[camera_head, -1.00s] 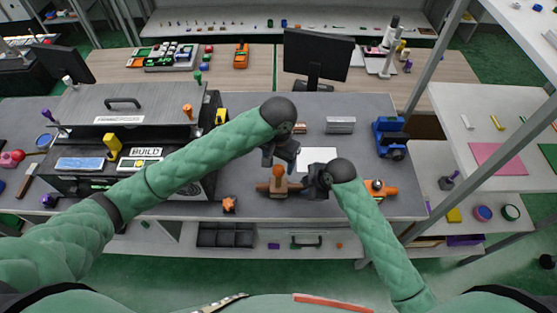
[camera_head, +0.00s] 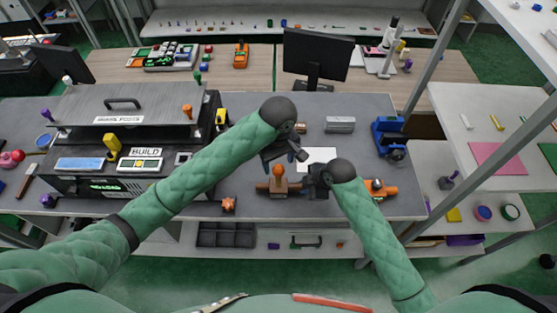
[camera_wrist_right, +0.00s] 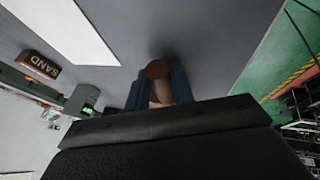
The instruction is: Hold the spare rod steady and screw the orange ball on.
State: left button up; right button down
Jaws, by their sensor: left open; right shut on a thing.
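The orange ball (camera_head: 278,169) sits at the top of a short upright brown piece near the front of the grey table. That piece joins a low brown block (camera_head: 265,188) beneath it. My right gripper (camera_head: 314,183) is shut just right of the block. In the right wrist view its jaws grip a brown cylindrical piece (camera_wrist_right: 157,88), which looks like the spare rod; most of it is hidden. My left gripper (camera_head: 286,158) is open, above and slightly behind the ball, and looks apart from it. I cannot tell how far the ball is screwed on.
A white sheet (camera_head: 318,158) lies behind the right gripper. An orange device (camera_head: 378,188) stands right of my right wrist, and a blue machine (camera_head: 389,138) stands behind it. A small orange-brown part (camera_head: 229,204) lies to the left. A grey block (camera_head: 340,124) is at the back.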

aim_at(278, 167)
pick_arm(q)
jog(key=shift+f, duration=0.15)
dwell(0.3)
jog(key=shift+f, duration=1.35)
jog(key=c, duration=1.2)
jog(key=shift+m, duration=1)
jog(key=o, duration=1.1)
jog(key=shift+r, duration=0.15)
jog(key=shift+r, duration=5.8)
